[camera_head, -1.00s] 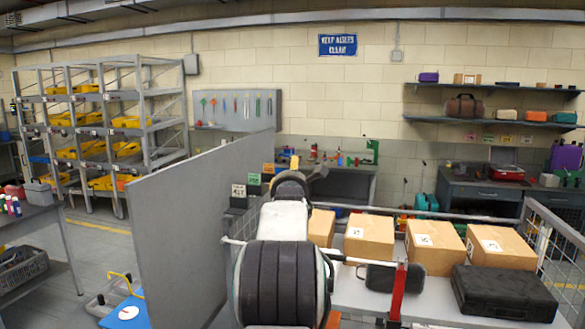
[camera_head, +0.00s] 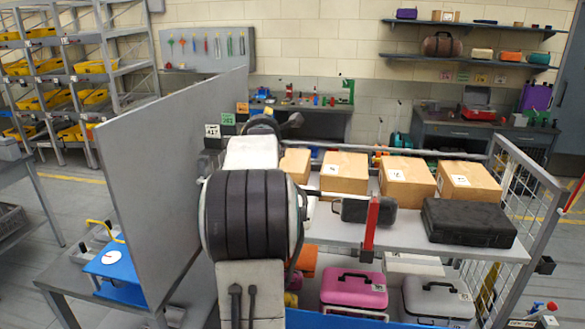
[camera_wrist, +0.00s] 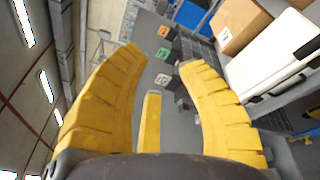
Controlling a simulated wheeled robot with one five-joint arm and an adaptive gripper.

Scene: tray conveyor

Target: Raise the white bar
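In the head view my own arm mostly hides the gripper. The white bar cannot be made out in the wrist view, and the gripper is not seen touching it.
A tall grey panel (camera_head: 175,185) stands left of my arm. Several cardboard boxes (camera_head: 408,182) and a black case (camera_head: 469,222) sit on the upper deck. A pink case (camera_head: 354,290) and a grey case (camera_head: 438,298) sit below. A mesh side frame (camera_head: 529,199) bounds the right.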

